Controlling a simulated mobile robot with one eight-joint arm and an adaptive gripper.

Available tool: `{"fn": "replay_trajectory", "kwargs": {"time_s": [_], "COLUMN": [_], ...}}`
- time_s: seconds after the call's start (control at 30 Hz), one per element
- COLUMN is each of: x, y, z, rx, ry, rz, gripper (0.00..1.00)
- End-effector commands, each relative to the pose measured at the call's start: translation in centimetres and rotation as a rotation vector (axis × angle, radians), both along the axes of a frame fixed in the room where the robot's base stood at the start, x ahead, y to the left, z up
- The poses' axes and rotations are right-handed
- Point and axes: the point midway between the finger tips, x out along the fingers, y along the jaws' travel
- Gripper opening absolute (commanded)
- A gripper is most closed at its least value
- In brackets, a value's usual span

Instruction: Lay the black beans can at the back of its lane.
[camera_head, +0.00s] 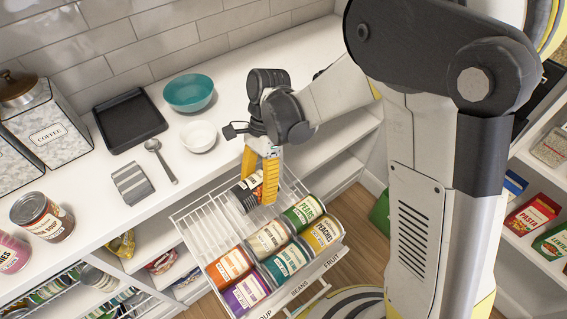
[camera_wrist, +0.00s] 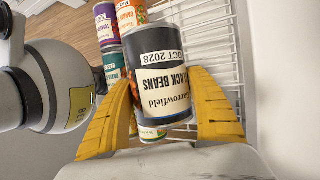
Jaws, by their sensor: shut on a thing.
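The black beans can (camera_head: 243,196), dark with a pale label, is between the yellow fingers of my gripper (camera_head: 260,180) in the head view. In the wrist view the can (camera_wrist: 165,85) fills the space between the fingers (camera_wrist: 160,78), its label upside down. My gripper is shut on it. The can lies on its side over the back of the wire rack's (camera_head: 200,232) middle lane, behind a beige-labelled can (camera_head: 268,239). I cannot tell whether it touches the wires. The front label BEANS (camera_head: 299,288) marks the middle lane.
The rack is pulled out. An orange can (camera_head: 229,267) and purple can (camera_head: 246,293) lie left, a teal can (camera_head: 286,263) front middle, a peas can (camera_head: 303,212) and peaches can (camera_head: 322,234) right. Bowls (camera_head: 189,92), a tray (camera_head: 130,120) and a spoon (camera_head: 161,160) are on the counter.

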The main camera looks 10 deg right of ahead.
Motion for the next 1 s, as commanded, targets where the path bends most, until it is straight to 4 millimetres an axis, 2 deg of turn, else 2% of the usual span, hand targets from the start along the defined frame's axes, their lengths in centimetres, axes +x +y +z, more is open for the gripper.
{"fn": "replay_trajectory", "kwargs": {"time_s": [0.1, 0.27, 1.0], "x": [-1.2, -1.7, -0.7], "y": [1.4, 2.0, 2.5], "z": [0.6, 0.4, -7.3], "rx": [0.016, 0.023, 0.022], "ry": [0.008, 0.013, 0.012], "rz": [-0.015, -0.023, -0.022], "gripper": [0.24, 0.24, 0.24]}}
